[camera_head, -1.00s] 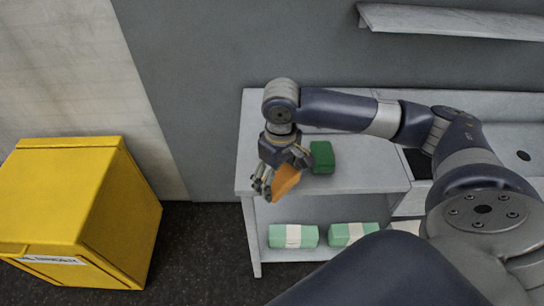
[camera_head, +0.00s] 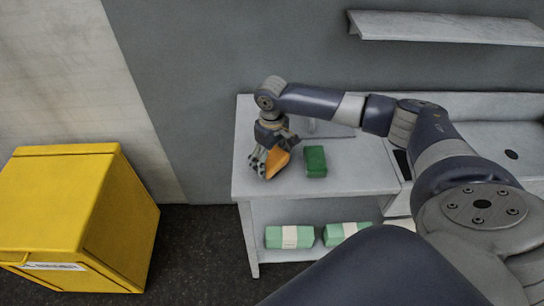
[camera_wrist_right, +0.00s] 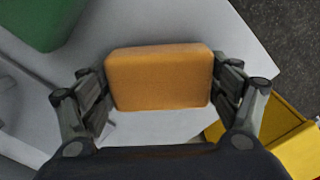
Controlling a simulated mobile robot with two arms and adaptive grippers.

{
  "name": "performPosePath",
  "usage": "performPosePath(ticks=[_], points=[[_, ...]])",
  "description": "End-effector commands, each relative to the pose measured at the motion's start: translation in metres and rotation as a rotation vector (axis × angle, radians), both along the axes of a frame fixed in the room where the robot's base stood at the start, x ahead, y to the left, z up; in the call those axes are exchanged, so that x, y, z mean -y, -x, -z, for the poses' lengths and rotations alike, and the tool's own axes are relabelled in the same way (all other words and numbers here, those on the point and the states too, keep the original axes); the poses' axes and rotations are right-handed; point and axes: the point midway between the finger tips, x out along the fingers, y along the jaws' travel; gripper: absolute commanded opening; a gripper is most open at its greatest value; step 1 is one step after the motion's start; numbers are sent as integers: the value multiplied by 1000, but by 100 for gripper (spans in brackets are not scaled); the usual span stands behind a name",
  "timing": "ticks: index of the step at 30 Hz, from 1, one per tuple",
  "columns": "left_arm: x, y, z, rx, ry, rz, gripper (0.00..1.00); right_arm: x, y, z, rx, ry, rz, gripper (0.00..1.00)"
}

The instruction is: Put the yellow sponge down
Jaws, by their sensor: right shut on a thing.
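The yellow sponge (camera_head: 278,163), orange-yellow and block-shaped, is in my right gripper (camera_head: 266,166) at the left end of the grey table (camera_head: 365,178). In the right wrist view the sponge (camera_wrist_right: 158,78) sits between the two fingers of my right gripper (camera_wrist_right: 160,88), which press on its short ends. The table top (camera_wrist_right: 150,126) shows around and beyond it. In the head view the sponge is tilted and close above the table top; I cannot tell whether it touches. My left gripper is not in view.
A green sponge (camera_head: 315,161) lies just right of the held one; it also shows in the wrist view (camera_wrist_right: 42,20). Green-and-white packs (camera_head: 289,237) lie on the lower shelf. A yellow cabinet (camera_head: 68,205) stands left. A wall shelf (camera_head: 445,28) is above.

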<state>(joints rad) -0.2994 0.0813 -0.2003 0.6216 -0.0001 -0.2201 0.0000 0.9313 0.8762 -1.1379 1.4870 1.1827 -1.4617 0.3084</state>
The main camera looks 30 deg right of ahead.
Motion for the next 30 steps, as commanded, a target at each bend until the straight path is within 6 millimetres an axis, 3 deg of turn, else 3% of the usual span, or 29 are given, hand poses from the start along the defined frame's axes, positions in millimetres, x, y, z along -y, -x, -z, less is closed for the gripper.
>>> performPosePath(ticks=[11,12,14,15,30], points=[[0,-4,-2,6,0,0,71,0,0,5,0,0,0,64],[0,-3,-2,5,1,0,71,0,0,6,1,0,0,85],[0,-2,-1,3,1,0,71,0,0,5,1,0,0,98],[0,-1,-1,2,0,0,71,0,0,5,1,0,0,100],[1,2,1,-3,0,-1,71,0,-1,-1,3,0,1,100]])
